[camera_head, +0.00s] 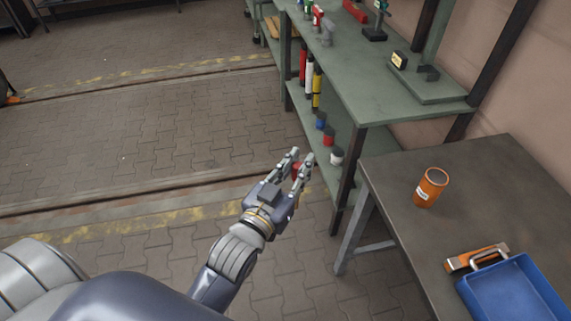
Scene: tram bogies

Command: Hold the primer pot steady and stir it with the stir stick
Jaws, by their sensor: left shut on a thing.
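An orange pot with a pale label (432,187), which looks like the primer pot, stands upright on the dark table at the right. My left gripper (302,160) is in the middle of the view, left of the table and well apart from the pot. It is shut on a small red thing (296,169), mostly hidden between the fingers; I cannot tell what it is. I cannot make out a stir stick. My right gripper is out of view.
A blue tray (468,290) lies at the table's (400,200) front right, with an orange-and-pale tool (460,263) beside it. A green shelf unit (365,85) with bottles and cans stands behind. The paved floor at left is clear.

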